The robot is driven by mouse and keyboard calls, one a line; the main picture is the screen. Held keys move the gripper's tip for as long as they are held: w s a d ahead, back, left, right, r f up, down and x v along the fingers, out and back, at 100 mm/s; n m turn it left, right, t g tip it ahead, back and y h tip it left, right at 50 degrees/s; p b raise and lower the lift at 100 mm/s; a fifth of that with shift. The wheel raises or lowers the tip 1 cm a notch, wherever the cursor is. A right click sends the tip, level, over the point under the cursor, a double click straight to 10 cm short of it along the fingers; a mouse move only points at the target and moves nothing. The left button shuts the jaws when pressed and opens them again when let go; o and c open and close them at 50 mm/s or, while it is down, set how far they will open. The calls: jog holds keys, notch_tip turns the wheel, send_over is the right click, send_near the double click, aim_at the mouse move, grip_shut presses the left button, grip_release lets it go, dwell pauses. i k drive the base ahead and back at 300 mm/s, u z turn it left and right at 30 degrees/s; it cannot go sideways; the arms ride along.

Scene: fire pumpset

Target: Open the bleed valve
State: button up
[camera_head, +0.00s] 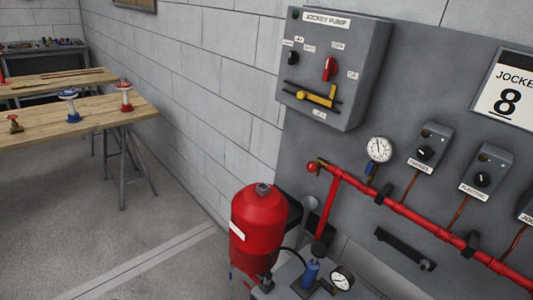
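No part carries a readable bleed valve label, so I cannot tell which fitting it is. A red horizontal pipe (415,218) runs along the grey panel. At its left end is a small red round fitting (312,167) with a brass-coloured piece beside it. A white-faced pressure gauge (379,149) stands above the pipe, with a small blue part (371,170) below it. Whether any of these fittings is open or shut is too small to tell. My gripper does not show in this view.
A grey jockey pump control box (335,60) has a red switch (330,68) and a yellow handle (317,97). A red tank (259,226) stands below. Wooden tables (60,125) with valves are at left. The floor between is clear.

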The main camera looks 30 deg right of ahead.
aim_at(311, 167)
jog(key=z, duration=0.2)
jog(key=i, duration=1.15)
jog(key=z, duration=0.55)
